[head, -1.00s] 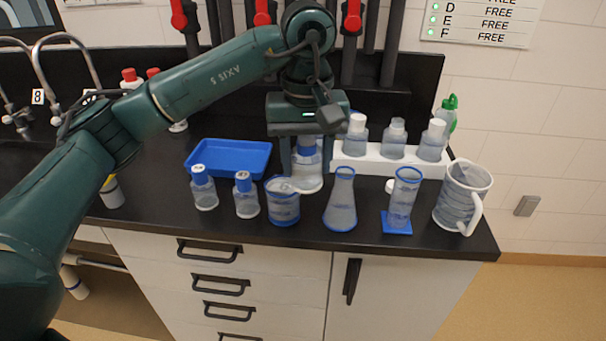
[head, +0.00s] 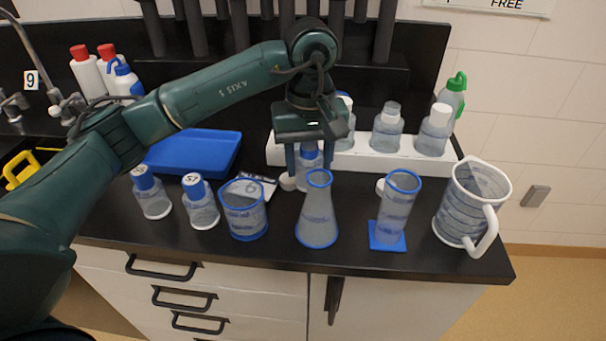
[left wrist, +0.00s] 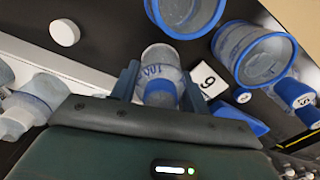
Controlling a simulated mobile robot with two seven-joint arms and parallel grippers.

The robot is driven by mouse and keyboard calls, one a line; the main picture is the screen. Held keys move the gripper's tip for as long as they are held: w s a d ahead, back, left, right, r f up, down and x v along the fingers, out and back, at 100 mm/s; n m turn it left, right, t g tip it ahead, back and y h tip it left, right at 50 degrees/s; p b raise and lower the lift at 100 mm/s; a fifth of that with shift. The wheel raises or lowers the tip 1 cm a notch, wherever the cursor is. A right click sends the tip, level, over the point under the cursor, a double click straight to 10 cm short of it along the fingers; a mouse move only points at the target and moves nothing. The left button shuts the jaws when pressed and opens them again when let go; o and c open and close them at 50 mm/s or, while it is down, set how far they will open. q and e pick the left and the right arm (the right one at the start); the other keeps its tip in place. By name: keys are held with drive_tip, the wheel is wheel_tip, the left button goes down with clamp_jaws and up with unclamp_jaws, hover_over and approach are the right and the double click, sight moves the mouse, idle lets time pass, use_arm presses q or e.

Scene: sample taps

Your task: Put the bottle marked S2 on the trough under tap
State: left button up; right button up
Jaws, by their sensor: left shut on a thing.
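My left gripper (head: 308,168) is shut on a blue-capped clear bottle (head: 308,176), upright behind the conical flask. In the left wrist view the bottle (left wrist: 160,62) sits between both fingers; I cannot read its marking surely, or tell if it touches the counter. Two more blue-capped bottles with marked caps, a left one (head: 150,193) and a right one (head: 201,205), stand at the front left; their marks are too small to read surely. A long white trough (head: 375,164) lies along the back, carrying several bottles. My right gripper is out of view.
A beaker (head: 245,212), a conical flask (head: 318,220), a cylinder on a blue base (head: 397,210) and a jug (head: 466,205) line the front edge. A blue tray (head: 195,155) is at the left.

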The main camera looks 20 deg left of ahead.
use_arm(q)
drive_tip(key=shift+f, duration=2.25)
drive_tip(key=shift+f, duration=0.25)
drive_tip(key=o, duration=1)
drive_tip(key=shift+r, duration=0.1)
drive_tip(key=shift+c, duration=0.2)
drive_tip(key=shift+r, duration=0.15)
